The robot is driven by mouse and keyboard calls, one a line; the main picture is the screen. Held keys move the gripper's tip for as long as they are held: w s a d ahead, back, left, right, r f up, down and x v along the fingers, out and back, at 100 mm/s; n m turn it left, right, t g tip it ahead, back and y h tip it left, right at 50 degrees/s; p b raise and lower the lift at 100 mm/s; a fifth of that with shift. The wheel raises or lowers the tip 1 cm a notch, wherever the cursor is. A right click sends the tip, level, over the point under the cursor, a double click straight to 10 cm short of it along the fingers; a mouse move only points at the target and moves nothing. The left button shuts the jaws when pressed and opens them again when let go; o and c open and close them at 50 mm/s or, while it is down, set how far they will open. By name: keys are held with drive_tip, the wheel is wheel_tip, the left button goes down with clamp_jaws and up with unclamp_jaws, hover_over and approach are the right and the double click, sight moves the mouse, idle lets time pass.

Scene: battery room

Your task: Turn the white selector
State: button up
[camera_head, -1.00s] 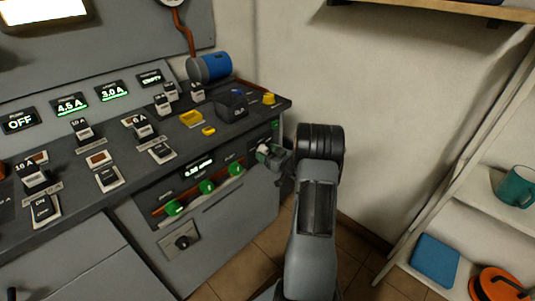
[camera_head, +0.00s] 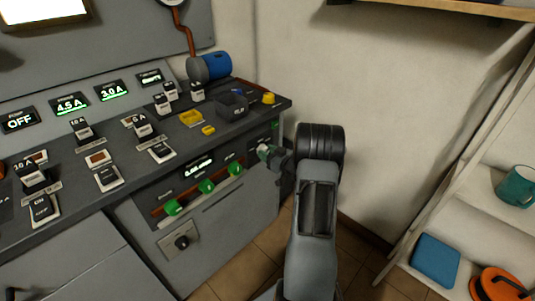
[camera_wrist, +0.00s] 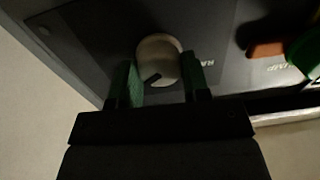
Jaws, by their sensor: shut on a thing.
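The white selector (camera_wrist: 158,60) is a round pale knob with a dark pointer line, on the dark front panel in the wrist view. My gripper (camera_wrist: 160,84) has its two green-padded fingers on either side of the knob, shut on it. In the head view my gripper (camera_head: 268,153) is at the right end of the console front, and the knob is mostly hidden by the fingers and arm there.
The console (camera_head: 235,205) carries several switches and lit displays on top. Green knobs (camera_head: 207,187) sit on sliders left of my gripper. A black rotary knob (camera_head: 182,242) is below them. A shelf (camera_head: 480,215) with a teal mug (camera_head: 517,187) stands at right.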

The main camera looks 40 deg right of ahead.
drive_tip(key=n+b, duration=1.9)
drive_tip(key=n, duration=0.3)
drive_tip(key=shift+a+f+n+h, duration=0.1)
drive_tip(key=shift+a+n+h, duration=0.05)
drive_tip(key=shift+n+h, duration=0.25)
drive_tip(key=shift+n, duration=0.3)
drive_tip(key=o, duration=0.9)
drive_tip(key=shift+o, duration=0.2)
drive_tip(key=s+d+p, duration=0.2)
drive_tip(key=s+p, duration=0.1)
drive_tip(key=s, duration=1)
drive_tip(key=shift+s+d+p, duration=0.15)
drive_tip(key=shift+s+p, duration=0.2)
